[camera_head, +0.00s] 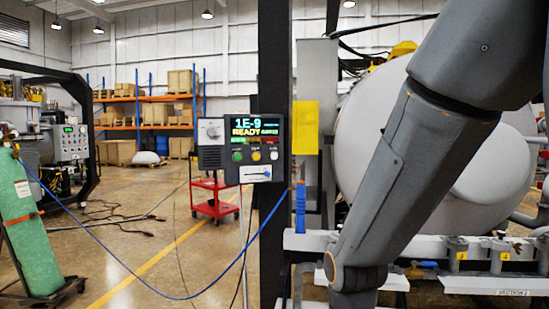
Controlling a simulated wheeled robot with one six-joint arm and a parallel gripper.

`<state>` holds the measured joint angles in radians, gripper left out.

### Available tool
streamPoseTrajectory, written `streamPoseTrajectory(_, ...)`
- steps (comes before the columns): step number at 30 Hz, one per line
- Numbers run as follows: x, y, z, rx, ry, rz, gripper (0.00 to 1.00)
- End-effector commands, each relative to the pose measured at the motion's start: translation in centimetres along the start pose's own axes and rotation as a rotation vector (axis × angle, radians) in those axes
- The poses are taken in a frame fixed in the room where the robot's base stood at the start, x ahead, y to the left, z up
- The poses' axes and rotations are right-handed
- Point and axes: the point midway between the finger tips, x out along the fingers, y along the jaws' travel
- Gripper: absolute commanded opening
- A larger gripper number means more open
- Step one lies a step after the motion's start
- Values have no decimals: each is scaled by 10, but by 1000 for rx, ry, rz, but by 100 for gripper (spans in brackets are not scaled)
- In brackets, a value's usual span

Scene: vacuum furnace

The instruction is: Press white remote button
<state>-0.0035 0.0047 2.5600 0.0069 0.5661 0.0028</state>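The control box (240,144) hangs on a dark upright post in the middle of the view. Its screen (254,127) reads "1E-9 READY". A row of small round buttons lies under the screen: a green button (237,156) at left, a yellowish button (256,156) in the middle and a pale, whitish button (274,155) at right. Whether any button is pressed in is too small to tell. My arm comes in from the upper right and bends down past the bottom edge, to the right of the box. My gripper is out of view.
The dark post (273,230) and a yellow plate (305,125) stand by the box. A large pale tank (375,130) is behind my arm. A blue cable (190,298) loops from the green gas cylinder (28,230). A red cart (215,200) stands behind; open floor lies left.

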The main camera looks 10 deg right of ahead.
Motion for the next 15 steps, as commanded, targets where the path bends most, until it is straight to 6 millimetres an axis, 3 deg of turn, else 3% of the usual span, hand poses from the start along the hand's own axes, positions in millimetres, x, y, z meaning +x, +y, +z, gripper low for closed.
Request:
streamPoseTrajectory(4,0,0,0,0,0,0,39)
streamPoseTrajectory(11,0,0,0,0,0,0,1)
streamPoseTrajectory(15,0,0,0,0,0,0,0)
